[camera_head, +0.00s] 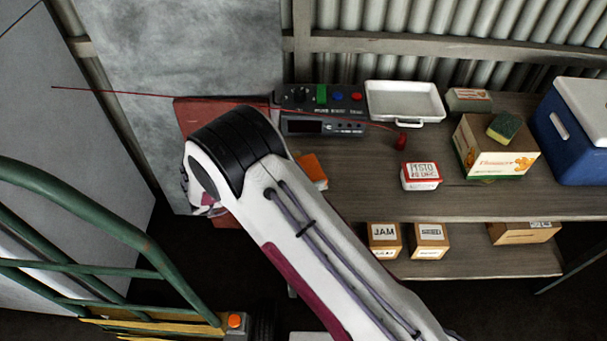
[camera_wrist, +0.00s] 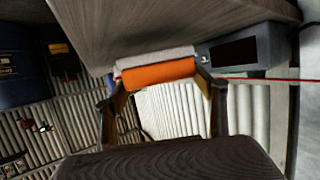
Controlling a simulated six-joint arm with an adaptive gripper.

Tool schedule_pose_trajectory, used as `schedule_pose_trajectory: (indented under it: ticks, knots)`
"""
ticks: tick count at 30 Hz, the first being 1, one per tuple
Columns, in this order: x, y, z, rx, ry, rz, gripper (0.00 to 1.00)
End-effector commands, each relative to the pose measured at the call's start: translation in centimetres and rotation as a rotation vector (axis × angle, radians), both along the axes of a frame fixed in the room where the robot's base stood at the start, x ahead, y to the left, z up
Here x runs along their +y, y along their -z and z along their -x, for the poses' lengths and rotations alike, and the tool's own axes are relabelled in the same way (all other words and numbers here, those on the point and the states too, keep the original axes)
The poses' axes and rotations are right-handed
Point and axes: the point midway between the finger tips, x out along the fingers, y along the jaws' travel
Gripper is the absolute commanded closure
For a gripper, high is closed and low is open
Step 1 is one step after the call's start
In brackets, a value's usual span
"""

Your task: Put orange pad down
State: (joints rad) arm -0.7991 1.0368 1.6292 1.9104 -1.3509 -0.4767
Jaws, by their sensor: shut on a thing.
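The orange pad (camera_wrist: 158,74) is between the fingers of my gripper (camera_wrist: 160,82) in the wrist view, with a pale grey layer along its far side. My gripper is shut on it. The pad is close to the wooden shelf top (camera_wrist: 130,25); I cannot tell whether it touches. In the head view an orange piece (camera_head: 313,169), which looks like the same pad, shows just right of my arm, in front of the control box (camera_head: 322,127). My arm hides my gripper there.
On the bench top (camera_head: 465,200) are a white tray (camera_head: 404,99), a red object (camera_head: 401,141), a pesto box (camera_head: 421,176), a carton (camera_head: 490,155) with a green sponge (camera_head: 505,126), and a blue cooler (camera_head: 570,130). Jam boxes (camera_head: 384,240) stand below. A thin red cable (camera_head: 150,94) crosses left.

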Motion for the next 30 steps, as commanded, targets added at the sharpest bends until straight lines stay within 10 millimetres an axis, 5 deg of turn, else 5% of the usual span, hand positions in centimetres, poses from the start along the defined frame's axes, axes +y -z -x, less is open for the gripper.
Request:
schedule_pose_trajectory:
  ticks: [6,22,23,24,30]
  knots:
    - [0.0,1.9,0.0,0.0,0.0,0.0,0.52]
    - [0.0,2.5,0.0,-0.001,0.0,-0.001,0.52]
    - [0.0,2.5,0.0,-0.001,0.0,-0.001,0.24]
    - [0.0,2.5,0.0,-0.001,0.0,-0.001,0.14]
    - [0.0,2.5,0.0,-0.001,0.0,-0.001,0.13]
